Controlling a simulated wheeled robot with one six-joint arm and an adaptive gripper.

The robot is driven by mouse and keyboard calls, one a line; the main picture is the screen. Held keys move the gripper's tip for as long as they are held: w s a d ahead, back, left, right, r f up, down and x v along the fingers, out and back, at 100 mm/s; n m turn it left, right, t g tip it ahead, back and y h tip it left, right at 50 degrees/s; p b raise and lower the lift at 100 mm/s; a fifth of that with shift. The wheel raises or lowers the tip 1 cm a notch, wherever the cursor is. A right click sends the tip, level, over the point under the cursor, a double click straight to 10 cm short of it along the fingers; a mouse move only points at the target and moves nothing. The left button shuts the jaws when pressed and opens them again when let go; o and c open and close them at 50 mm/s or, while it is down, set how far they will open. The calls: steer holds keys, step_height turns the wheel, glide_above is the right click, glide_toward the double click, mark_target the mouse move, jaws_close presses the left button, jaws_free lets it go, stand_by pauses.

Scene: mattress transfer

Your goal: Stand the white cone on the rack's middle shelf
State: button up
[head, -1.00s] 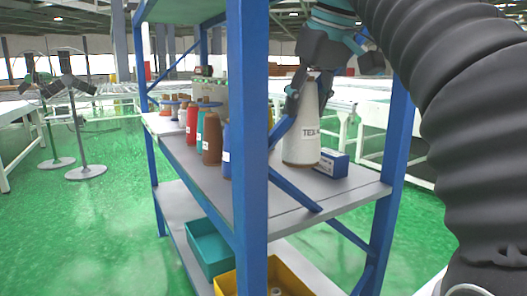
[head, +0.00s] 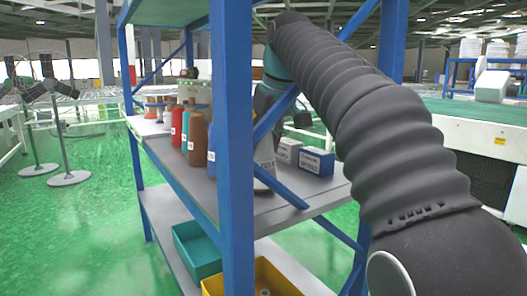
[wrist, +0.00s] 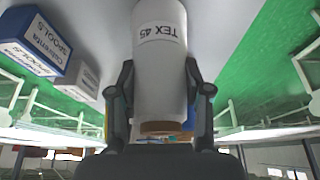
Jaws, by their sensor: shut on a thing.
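In the head view the white cone (head: 265,160) shows only as a strip behind the rack's blue front post. It is over the rack's middle shelf (head: 285,212), with its lower end near the shelf surface. I cannot tell whether it touches. My gripper is mostly hidden there by the post and brace.
Several coloured cones, including a brown one (head: 197,140), stand left of the post (head: 232,150). A diagonal blue brace (head: 285,188) crosses in front. Teal (head: 198,250) and yellow (head: 275,275) bins sit below.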

steer(key=shift+f, duration=0.3)
steer(key=shift+f, duration=0.1)
steer(key=o, duration=1.4)
steer(key=shift+c, duration=0.2)
steer(key=p+v, duration=0.1)
steer(key=v, duration=1.1)
steer(key=shift+p, duration=0.4)
